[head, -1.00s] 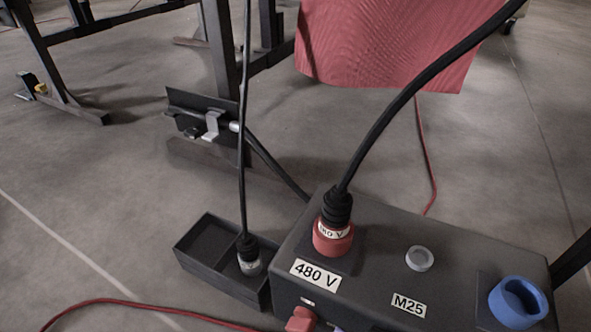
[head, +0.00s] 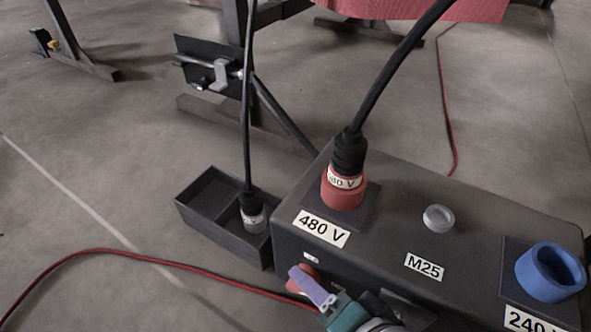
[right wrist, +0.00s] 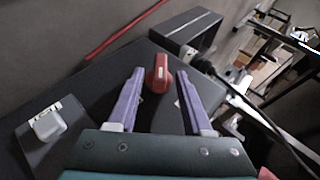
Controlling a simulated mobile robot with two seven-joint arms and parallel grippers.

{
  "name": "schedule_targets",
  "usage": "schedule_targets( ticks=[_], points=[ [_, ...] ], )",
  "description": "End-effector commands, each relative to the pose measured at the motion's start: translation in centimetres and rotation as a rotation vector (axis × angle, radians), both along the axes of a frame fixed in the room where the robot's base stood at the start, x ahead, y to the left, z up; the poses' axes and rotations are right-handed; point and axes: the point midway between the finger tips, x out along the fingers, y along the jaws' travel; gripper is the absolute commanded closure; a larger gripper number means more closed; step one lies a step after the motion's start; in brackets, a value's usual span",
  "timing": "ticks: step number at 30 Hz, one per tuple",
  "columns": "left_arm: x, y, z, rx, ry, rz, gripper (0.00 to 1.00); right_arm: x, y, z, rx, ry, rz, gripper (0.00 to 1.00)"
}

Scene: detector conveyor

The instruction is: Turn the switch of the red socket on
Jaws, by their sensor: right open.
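The red socket (head: 344,192) sits on top of a dark box (head: 385,218), beside a "480 V" label, with a black plug (head: 348,152) in it. The red switch (head: 303,277) is on the box's front face below that label, partly hidden by my right gripper (head: 312,287). In the right wrist view the red switch (right wrist: 159,74) stands between the two purple fingers of my right gripper (right wrist: 159,78). The fingers are open, with a visible gap on each side of the switch. My left gripper is not in view.
A blue socket (head: 550,272) is at the box's right, and a grey cap (head: 438,218) is mid-top. A black tray (head: 190,218) with a grey plug (head: 253,218) stands left of the box. A pale switch (right wrist: 48,124) shows in the right wrist view. A red cable (head: 150,260) crosses the floor.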

Motion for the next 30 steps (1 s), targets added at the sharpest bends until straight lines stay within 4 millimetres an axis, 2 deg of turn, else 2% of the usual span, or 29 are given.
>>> schedule_targets(
  ticks=[1, 3, 14, 27, 30],
  points=[
    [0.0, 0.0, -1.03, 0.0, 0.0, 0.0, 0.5, 0.55, 0.27, -0.84, 0.001, -0.002, -0.001, 0.5],
    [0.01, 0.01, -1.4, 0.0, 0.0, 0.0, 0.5, 0.98, 0.47, -1.1, 0.001, 0.0, 0.0, 0.5],
    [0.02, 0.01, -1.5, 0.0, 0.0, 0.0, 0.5, 1.41, 0.68, -1.09, -0.001, -0.001, 0.001, 0.5],
    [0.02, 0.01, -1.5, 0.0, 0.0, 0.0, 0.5, 1.38, 0.65, -1.11, -0.001, 0.0, 0.0, 0.98],
    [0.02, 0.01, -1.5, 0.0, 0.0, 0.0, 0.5, 1.38, 0.64, -1.12, -0.001, 0.0, 0.0, 1.0]
  ],
)
